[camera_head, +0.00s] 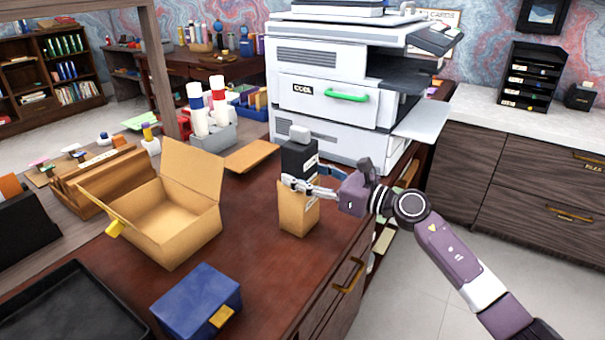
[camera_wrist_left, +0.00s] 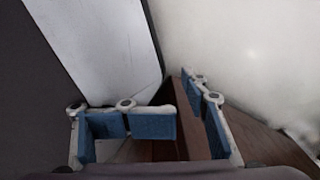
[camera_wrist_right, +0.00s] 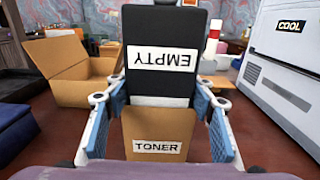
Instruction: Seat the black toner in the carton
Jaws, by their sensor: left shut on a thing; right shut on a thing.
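In the head view the brown toner carton (camera_head: 293,211) stands upright on the desk. The black toner (camera_head: 299,159), with a grey cap, rises from its top. In the right wrist view the black toner (camera_wrist_right: 165,25) has an upside-down EMPTY label, and the carton (camera_wrist_right: 157,126) below it reads TONER. How deep the toner sits is hidden. My right gripper (camera_head: 310,182) is shut around the toner's lower part at the carton's top edge. My left gripper (camera_wrist_left: 190,115) shows only in its wrist view, beside pale surfaces; what it holds cannot be made out.
A large open cardboard box (camera_head: 165,222) stands left of the carton, with a blue box (camera_head: 197,303) in front. A white printer (camera_head: 335,95) stands behind. A black tray (camera_head: 70,312) lies front left. Bare desk lies between the open box and the carton.

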